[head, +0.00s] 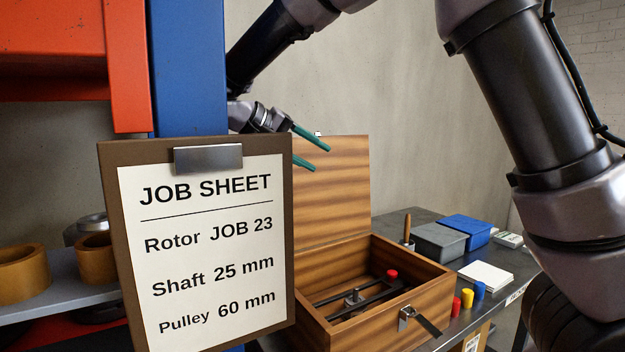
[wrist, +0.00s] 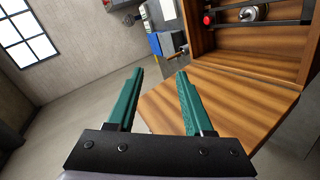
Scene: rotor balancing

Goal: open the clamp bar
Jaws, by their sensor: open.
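The wooden box (head: 437,293) stands on the bench with its lid (head: 330,190) raised. Inside are dark bars, a metal part (head: 354,297) and a red knob (head: 391,274). The dark bar (head: 372,299) by the red knob looks like the clamp bar, lying across the box; its latch state is unclear. In the wrist view the red knob (wrist: 208,19) and metal part (wrist: 253,13) show at the top right. My gripper (head: 322,159) is open and empty by the lid's upper left, apart from the bar. In the wrist view my gripper (wrist: 160,72) has the lid beyond its right finger.
A job sheet board (head: 205,312) stands in front, hiding the box's left side. Right of the box are red, yellow and blue pegs (head: 467,298), a white pad (head: 486,275), a grey bin (head: 438,242) and a blue bin (head: 466,230). A blue post (head: 190,70) rises at left.

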